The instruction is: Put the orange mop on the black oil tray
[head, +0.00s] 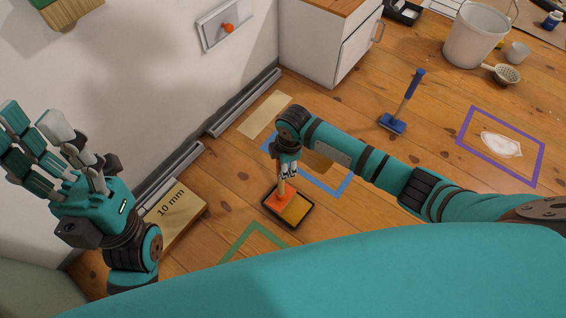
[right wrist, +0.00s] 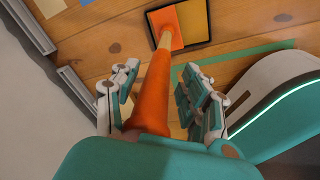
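The orange mop (head: 279,199) has its flat orange head in the left half of the black oil tray (head: 291,226) on the floor. Its pale shaft rises to an orange grip, seen in the right wrist view (right wrist: 152,95). The tray also shows in that view (right wrist: 209,20); a yellow-orange area fills its other half. My right gripper (head: 289,174) is above the tray, its fingers on both sides of the orange grip, with a gap visible on the right side. My left gripper (head: 45,135) is open and empty, fingers spread, at the far left near the wall.
A board marked "10 mm" (head: 174,213) lies left of the tray. Green tape (head: 245,238) and blue tape (head: 335,188) mark the floor nearby. A blue mop (head: 394,124), a purple tape frame (head: 510,176) and a white bucket (head: 475,38) are to the right. A white cabinet (head: 318,45) stands behind.

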